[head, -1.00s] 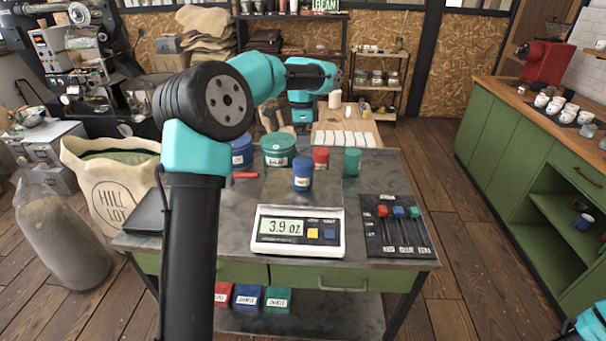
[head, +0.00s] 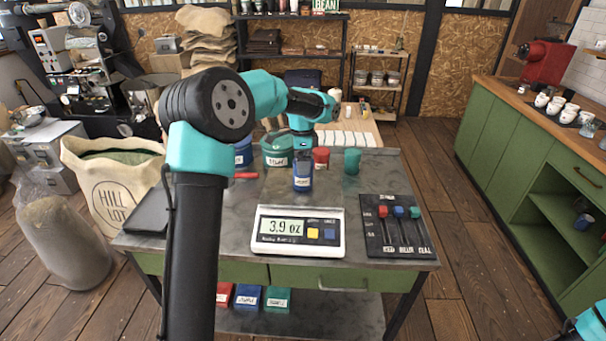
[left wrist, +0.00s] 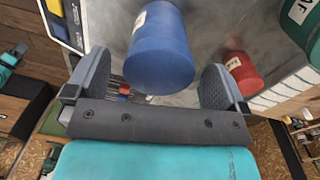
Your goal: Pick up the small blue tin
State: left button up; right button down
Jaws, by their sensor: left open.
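The small blue tin (head: 303,184) stands upright on the scale (head: 297,232), whose display reads 3.9 oz. My left gripper (head: 303,160) is over the tin from above and behind, and hides its top in the head view. In the left wrist view the blue tin (left wrist: 160,62) shows between the two spread fingers of my left gripper (left wrist: 157,80). A gap shows on each side, and the gripper holds nothing. Only a bit of my right arm shows at the lower right corner of the head view; its gripper is out of frame.
A large green tin (head: 277,152), a larger blue tin (head: 243,153), a red tin (head: 321,157) and a small green tin (head: 352,161) stand behind the scale. A black panel with sliders (head: 396,228) lies to its right.

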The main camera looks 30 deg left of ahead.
pick_arm(q)
jog(key=shift+s+f, duration=0.1)
jog(key=shift+f, duration=1.75)
jog(key=shift+c, duration=0.5)
jog(key=c, duration=1)
jog(key=shift+r, duration=0.1)
jog(key=shift+r, duration=1.7)
jog(key=s+d+r, duration=0.1)
jog(key=s+d, duration=0.7)
jog(key=s, duration=0.5)
jog(key=shift+s+d+r, duration=0.2)
jog(key=shift+s+d, duration=0.05)
jog(key=shift+s, duration=0.05)
